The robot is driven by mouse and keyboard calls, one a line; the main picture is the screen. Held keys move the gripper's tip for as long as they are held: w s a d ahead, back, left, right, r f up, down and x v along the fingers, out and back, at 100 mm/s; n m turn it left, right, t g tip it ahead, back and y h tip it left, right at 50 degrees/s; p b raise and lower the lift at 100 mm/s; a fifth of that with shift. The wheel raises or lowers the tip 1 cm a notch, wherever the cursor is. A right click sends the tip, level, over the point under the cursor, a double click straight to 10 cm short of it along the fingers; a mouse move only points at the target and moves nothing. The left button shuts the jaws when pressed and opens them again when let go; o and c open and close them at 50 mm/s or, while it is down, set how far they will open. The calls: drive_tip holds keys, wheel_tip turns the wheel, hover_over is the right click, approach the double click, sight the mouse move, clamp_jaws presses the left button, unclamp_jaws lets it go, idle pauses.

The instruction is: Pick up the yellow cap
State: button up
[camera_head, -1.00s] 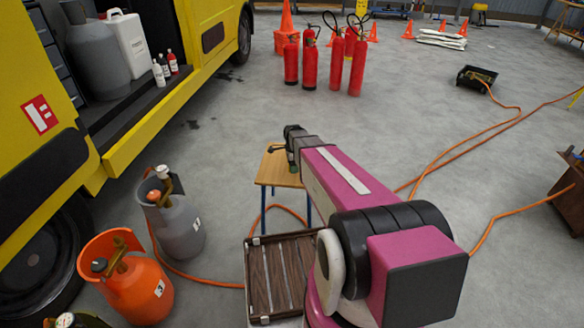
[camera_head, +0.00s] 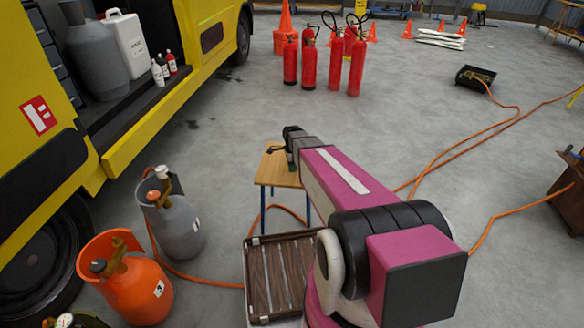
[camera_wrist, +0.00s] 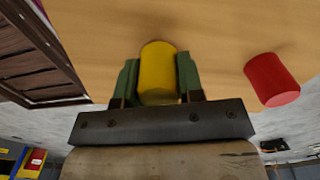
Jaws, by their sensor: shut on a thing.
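The yellow cap (camera_wrist: 158,72) is a short yellow cylinder, seen in the wrist view over the wooden stool top (camera_wrist: 225,30). My gripper (camera_wrist: 158,80) has its two green fingers against the cap's two sides, shut on it. I cannot tell whether the cap still touches the stool top. In the head view the stool (camera_head: 272,170) stands beyond my arm, and my arm's end hides the cap and the fingers.
A red cap (camera_wrist: 272,80) sits to the right of the yellow cap on the same top. A slatted brown crate (camera_head: 250,285) is in front of the stool. Grey (camera_head: 178,225) and orange (camera_head: 140,290) cylinders stand at left. An orange hose (camera_head: 205,279) crosses the floor.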

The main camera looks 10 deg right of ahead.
drive_tip(key=r, duration=0.2)
drive_tip(key=a+r, duration=0.1)
drive_tip(key=r, duration=0.1)
drive_tip(key=shift+s, duration=0.25)
drive_tip(key=s+a+r, duration=0.2)
drive_tip(key=a+r, duration=0.4)
drive_tip(key=a, duration=0.4)
drive_tip(key=shift+s+a, duration=0.15)
drive_tip(key=shift+s, duration=0.15)
drive_tip(key=shift+r, duration=0.15)
